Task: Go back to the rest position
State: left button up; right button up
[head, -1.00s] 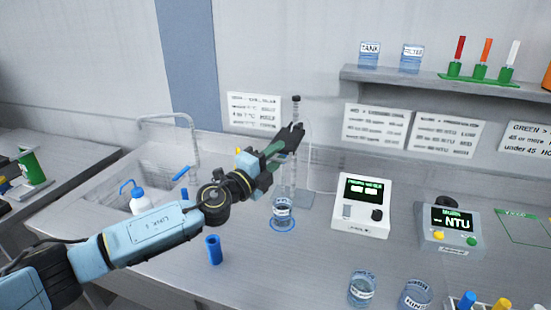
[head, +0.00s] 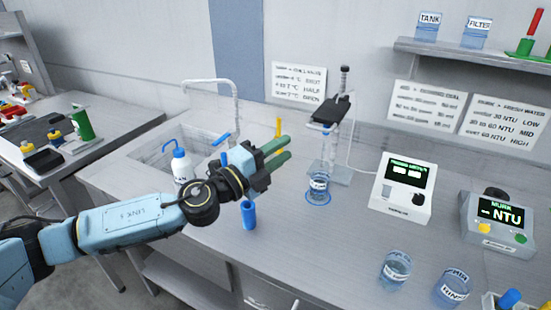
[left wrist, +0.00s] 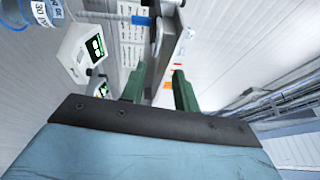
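My left gripper (head: 284,149) reaches in from the left above the bench, left of the stand (head: 335,170) with its black clamp-like top (head: 328,110). Its two green fingers are apart with nothing between them; the gap shows in the left wrist view (left wrist: 158,78). A labelled glass beaker (head: 319,187) stands on a blue ring at the foot of the stand, apart from the gripper. A blue cylinder (head: 249,216) stands on the bench just below the gripper. My right gripper is not in view.
A sink (head: 150,160) with a tap and a wash bottle (head: 181,168) lies left. A white meter (head: 402,185), a grey NTU meter (head: 497,222) and two beakers (head: 396,268) stand right. A wall shelf (head: 470,55) is above. The bench front centre is clear.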

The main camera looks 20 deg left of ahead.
pick_arm(q)
jog(key=shift+s+a, duration=0.2)
jog(key=shift+s, duration=0.3)
